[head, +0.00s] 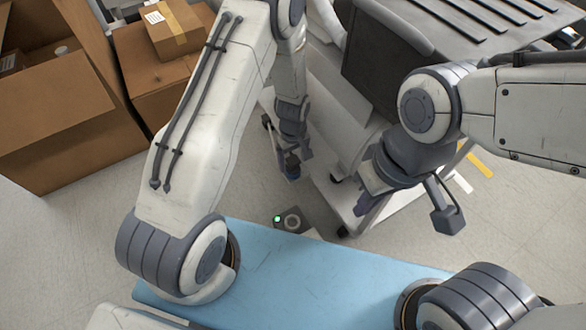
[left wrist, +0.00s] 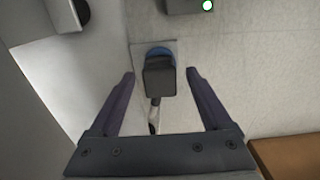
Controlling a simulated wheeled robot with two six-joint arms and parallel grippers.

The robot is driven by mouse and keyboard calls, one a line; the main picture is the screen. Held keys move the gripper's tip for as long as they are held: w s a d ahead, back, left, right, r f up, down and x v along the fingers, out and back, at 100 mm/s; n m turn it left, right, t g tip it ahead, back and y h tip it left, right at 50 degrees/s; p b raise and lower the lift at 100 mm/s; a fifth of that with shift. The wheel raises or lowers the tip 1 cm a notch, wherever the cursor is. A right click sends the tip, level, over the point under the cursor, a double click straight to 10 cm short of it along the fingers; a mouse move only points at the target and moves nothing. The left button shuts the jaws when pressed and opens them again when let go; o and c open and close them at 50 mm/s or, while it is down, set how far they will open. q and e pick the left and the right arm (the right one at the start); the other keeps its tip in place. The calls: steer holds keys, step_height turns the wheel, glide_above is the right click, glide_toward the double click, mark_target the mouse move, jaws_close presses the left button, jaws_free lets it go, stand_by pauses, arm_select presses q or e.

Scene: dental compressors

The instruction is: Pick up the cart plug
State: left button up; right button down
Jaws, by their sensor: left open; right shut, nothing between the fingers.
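In the left wrist view the cart plug (left wrist: 159,76) is a black block with a blue part at its far side. A pale cable (left wrist: 154,118) runs from it back toward my gripper's base. The plug is on or over a light square patch of the floor; its height is unclear. My left gripper (left wrist: 160,74) is open, with one dark finger on each side of the plug and a gap to each. In the head view my left gripper (head: 291,173) hangs low beside the white cart (head: 325,140); the plug cannot be made out there. My right gripper (head: 364,200) is shut and empty near the cart's lower shelf.
A small grey device with a green light (head: 291,221) is on the floor by the blue surface (head: 320,272). A cart caster (head: 343,231) is close by. Pale floor lies between the boxes and the cart.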

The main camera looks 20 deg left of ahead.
arm_select(q)
step_height(320, 180, down, 2)
arm_select(e)
steer(key=shift+f, duration=0.6)
arm_select(q)
steer(key=shift+r, duration=0.1)
